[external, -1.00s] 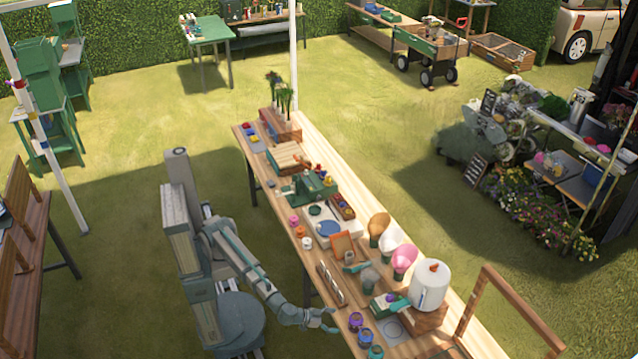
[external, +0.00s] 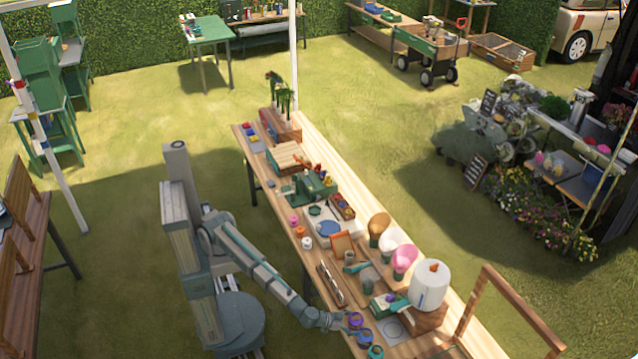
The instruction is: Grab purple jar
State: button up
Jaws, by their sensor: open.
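The purple jar (external: 356,319) stands near the front edge of the long wooden table, at the back of a short row of jars. My gripper (external: 346,321) is open and right at its left side, over the table edge. The fingers overlap the jar in this view; whether the jar is between them is too small to tell. A blue jar (external: 364,336) stands just in front of the purple one, and a teal jar (external: 376,352) stands in front of that.
A wooden rack (external: 331,286) lies behind the jars. A light square plate (external: 391,329) lies right of the jars. A wooden frame (external: 510,315) rises at the far right.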

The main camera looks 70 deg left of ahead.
jog(key=c, duration=1.4)
jog(key=shift+r, duration=0.1)
